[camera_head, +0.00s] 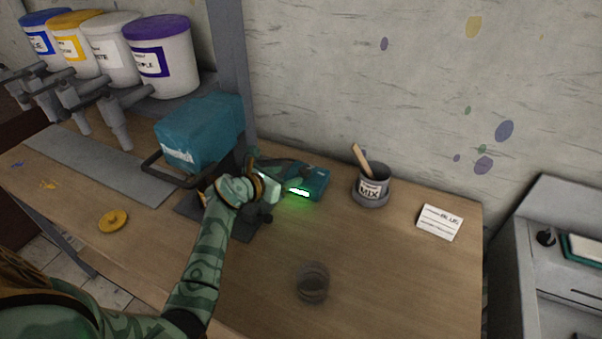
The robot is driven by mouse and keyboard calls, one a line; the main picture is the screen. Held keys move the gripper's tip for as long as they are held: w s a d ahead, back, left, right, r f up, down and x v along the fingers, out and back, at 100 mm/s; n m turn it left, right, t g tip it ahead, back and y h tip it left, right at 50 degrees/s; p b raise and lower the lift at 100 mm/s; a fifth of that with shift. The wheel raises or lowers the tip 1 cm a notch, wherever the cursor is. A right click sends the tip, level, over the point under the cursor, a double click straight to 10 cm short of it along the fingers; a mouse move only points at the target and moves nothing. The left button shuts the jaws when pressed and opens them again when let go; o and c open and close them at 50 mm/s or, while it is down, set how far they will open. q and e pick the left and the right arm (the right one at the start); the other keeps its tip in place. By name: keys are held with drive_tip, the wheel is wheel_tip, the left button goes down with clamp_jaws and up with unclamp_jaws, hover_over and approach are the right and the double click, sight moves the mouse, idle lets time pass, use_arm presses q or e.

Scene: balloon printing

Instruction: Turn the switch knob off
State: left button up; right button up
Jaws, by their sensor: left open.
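A small teal device (318,181) with a lit green display stands on the wooden table, right of the larger teal machine (200,130). My left gripper (278,178) is at the left side of the small device, between it and the machine. The gripper is open. I cannot tell if it touches the device. I cannot make out the switch knob; the gripper and wrist cover part of this area. My right gripper is out of view.
A grey MIX can (370,190) with a wooden stick stands to the right, near a white card (439,222). Several paint buckets (160,60) stand at the back left.

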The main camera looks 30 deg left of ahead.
sight(304, 169)
use_arm(q)
drive_tip(key=b+x, duration=0.2)
drive_tip(key=x, duration=0.4)
drive_tip(key=shift+w+f, duration=0.25)
drive_tip(key=shift+f, duration=0.1)
drive_tip(key=shift+w+d, duration=0.15)
drive_tip(key=shift+w, duration=0.3)
drive_tip(key=shift+c, duration=0.4)
drive_tip(key=c, duration=0.9)
